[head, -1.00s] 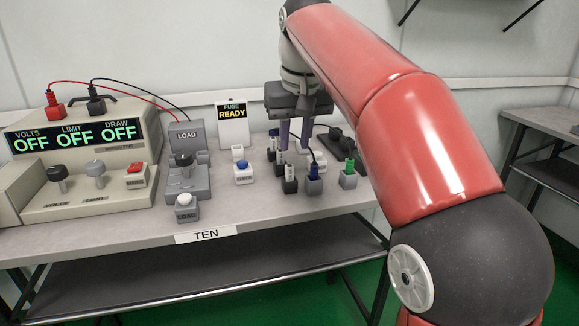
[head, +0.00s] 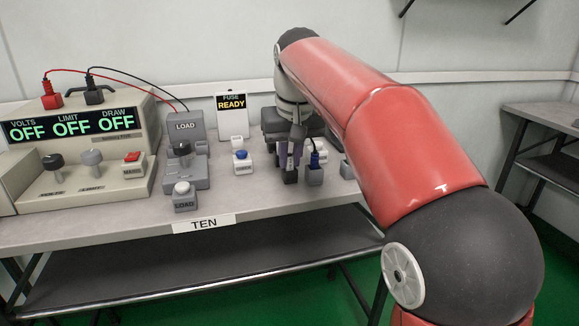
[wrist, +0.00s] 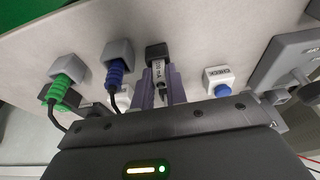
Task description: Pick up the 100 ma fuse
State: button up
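In the wrist view a fuse (wrist: 158,74) with a white label and dark print stands in a black holder (wrist: 157,51). I cannot read its rating for certain. My gripper (wrist: 161,80) points at the holder with its two purple fingers on either side of the fuse, close against it, and looks shut on it. In the head view my gripper (head: 290,165) is low over the table, at the black holder (head: 290,177). The arm hides part of the fuses there.
A blue plug in a grey holder (head: 314,177) stands just right, with a cord rising from it. A green plug (wrist: 65,88) is beyond it.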

grip_shut()
jog(key=shift+r, duration=0.1)
